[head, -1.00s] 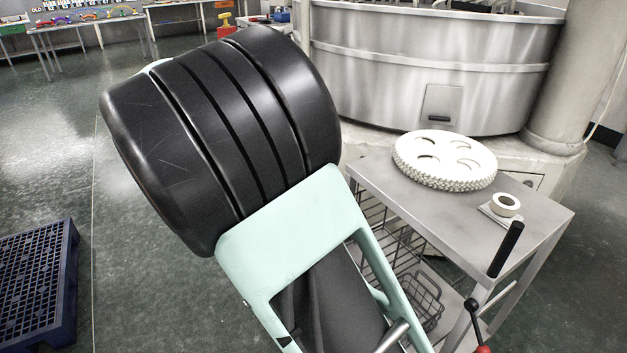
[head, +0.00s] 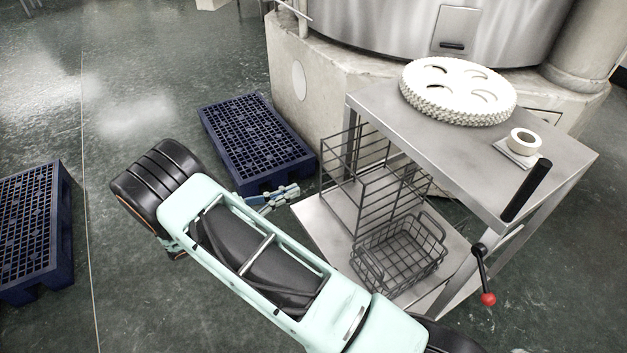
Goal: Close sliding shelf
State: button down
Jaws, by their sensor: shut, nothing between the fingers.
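The sliding shelf (head: 322,232) is a flat metal plate low in the steel table (head: 420,150). It sticks out past the left side of the tabletop. A wire rack (head: 350,180) stands at its back and a wire basket (head: 405,258) sits in front of that, both on the shelf. My gripper (head: 292,192) is small in view, shut and empty, near the shelf's back left corner. I cannot tell whether it touches the shelf. My arm hides part of the shelf's near left side.
A white studded disc (head: 458,92) and a tape roll (head: 524,142) lie on the tabletop. A black handle (head: 527,190) and a red-knobbed lever (head: 488,298) are at the right. Blue pallets (head: 255,140) (head: 35,225) lie on the floor, which is open at the left.

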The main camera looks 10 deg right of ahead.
aim_at(345, 169)
jog(key=b+x, duration=0.1)
jog(key=x, duration=1.1)
jog(key=shift+d, duration=0.15)
jog(key=shift+w+d+b, duration=0.15)
jog(key=shift+d+b, duration=0.15)
jog(key=shift+d, duration=0.15)
jog(key=shift+d, duration=0.1)
jog(key=x, duration=2.3)
jog(key=shift+d, duration=0.3)
jog(key=shift+w+r, duration=0.1)
jog(key=shift+r, duration=0.05)
